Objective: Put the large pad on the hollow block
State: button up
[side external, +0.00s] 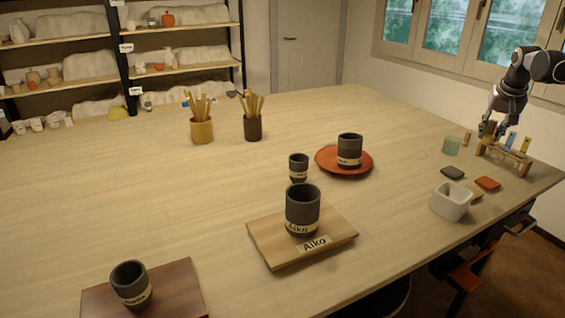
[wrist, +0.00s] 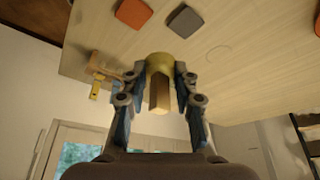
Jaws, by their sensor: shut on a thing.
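My gripper (wrist: 160,85) is shut on a tool with a broad yellow round head (wrist: 159,60) and a square wooden handle (wrist: 159,98). The head points away from the wrist camera. This may be the large pad; its size against others cannot be told. In the side external view my gripper (side external: 488,131) is at the far right, over the small wooden rack (side external: 523,166), and largely hides the tool. The white hollow block (side external: 451,203), open on top, stands on the table nearer the side camera. My gripper is apart from it.
A grey flat square (side external: 453,172) and an orange one (side external: 487,183) lie between rack and block. The rack holds blue and yellow tools. Dark cups, boards and an orange plate (side external: 325,164) are further left. The table edge is close.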

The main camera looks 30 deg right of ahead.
jog(key=s+a+r, duration=0.1)
jog(key=s+a, duration=0.9)
jog(key=s, duration=0.4)
send_over(454, 191)
jog(key=s, duration=0.1)
jog(key=f, duration=0.4)
jog(key=a+f, duration=0.1)
jog(key=f, duration=0.1)
jog(key=shift+f, duration=0.25)
jog(key=shift+w+f, duration=0.1)
jog(key=shift+f, duration=2)
jog(key=shift+f, duration=0.1)
jog(key=o, duration=0.9)
jog(key=shift+o, duration=0.2)
